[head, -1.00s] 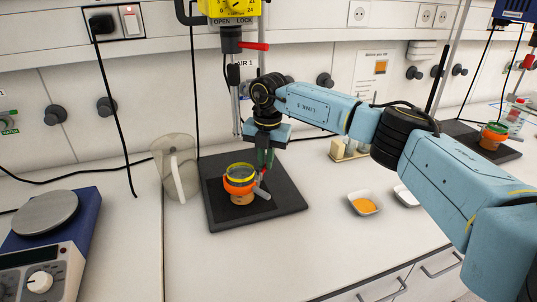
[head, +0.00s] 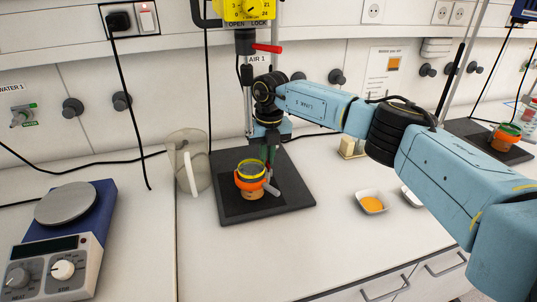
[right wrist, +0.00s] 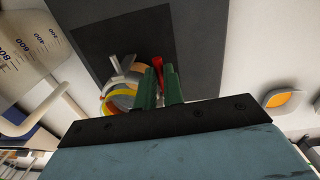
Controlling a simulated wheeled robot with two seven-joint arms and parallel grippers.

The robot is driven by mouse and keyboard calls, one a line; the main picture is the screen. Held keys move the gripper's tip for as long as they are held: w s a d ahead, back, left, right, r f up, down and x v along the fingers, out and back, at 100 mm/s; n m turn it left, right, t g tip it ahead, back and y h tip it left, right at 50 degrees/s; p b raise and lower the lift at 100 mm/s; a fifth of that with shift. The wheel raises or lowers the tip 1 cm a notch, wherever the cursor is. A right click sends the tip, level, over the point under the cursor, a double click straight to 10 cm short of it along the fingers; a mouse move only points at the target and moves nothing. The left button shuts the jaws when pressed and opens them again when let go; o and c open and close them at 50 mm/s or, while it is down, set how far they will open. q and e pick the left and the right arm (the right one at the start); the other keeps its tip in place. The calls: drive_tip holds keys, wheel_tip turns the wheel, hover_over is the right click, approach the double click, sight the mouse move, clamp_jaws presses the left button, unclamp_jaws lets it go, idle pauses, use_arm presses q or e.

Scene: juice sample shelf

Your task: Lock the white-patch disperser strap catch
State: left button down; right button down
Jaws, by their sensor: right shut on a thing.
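The yellow disperser (head: 245,10) hangs at the top of the head view, with a red lever (head: 268,48) at its lower side. Below it, an orange strap (head: 250,183) rings a small jar (head: 251,169) on a dark base plate (head: 290,195). A grey catch lever (head: 271,188) sticks out at the strap's right; it also shows in the right wrist view (right wrist: 119,64). My right gripper (head: 269,162) points down at the jar's right side. Its green fingers (right wrist: 161,76) are shut on a small red piece (right wrist: 157,66), partly hidden. My left gripper is out of view.
A clear beaker (head: 187,160) stands left of the plate, and a hotplate stirrer (head: 62,235) stands farther left. A white dish of orange powder (head: 372,202) lies to the right. Another strapped jar (head: 505,136) stands at far right. The bench front is clear.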

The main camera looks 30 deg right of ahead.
idle(0.4)
drive_tip(key=c, duration=1.5)
unclamp_jaws()
drive_tip(key=shift+a, duration=0.1)
drive_tip(key=shift+w+r+p, duration=0.1)
drive_tip(key=shift+r+p, duration=0.5)
drive_tip(key=shift+r, duration=0.1)
drive_tip(key=r+p, duration=0.1)
drive_tip(key=r, duration=0.1)
drive_tip(key=r+p, duration=0.2)
drive_tip(key=d+r+p, duration=0.1)
drive_tip(key=r+p, duration=0.1)
drive_tip(key=shift+s+r, duration=0.2)
drive_tip(key=shift+r, duration=0.1)
